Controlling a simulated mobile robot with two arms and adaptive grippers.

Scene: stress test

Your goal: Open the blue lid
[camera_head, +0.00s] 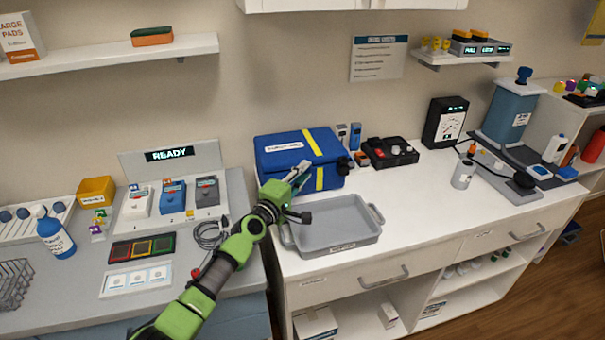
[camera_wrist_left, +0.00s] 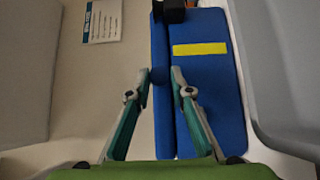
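A blue case (camera_head: 285,165) with yellow stripes and a white label stands closed on the white counter. Its blue lid (camera_head: 290,142) is down on top. My left gripper (camera_head: 302,173) is at the case's front side. In the left wrist view, the fingers (camera_wrist_left: 160,76) are apart, one on each side of a darker blue strip along the case's edge (camera_wrist_left: 163,115); I cannot tell whether they touch it. A yellow stripe (camera_wrist_left: 200,48) and a black part (camera_wrist_left: 172,11) of the case show beyond them. My right gripper is not in view.
A grey tray (camera_head: 335,243) lies right in front of the case, under my left gripper. A blue canister (camera_head: 510,112) is further right.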

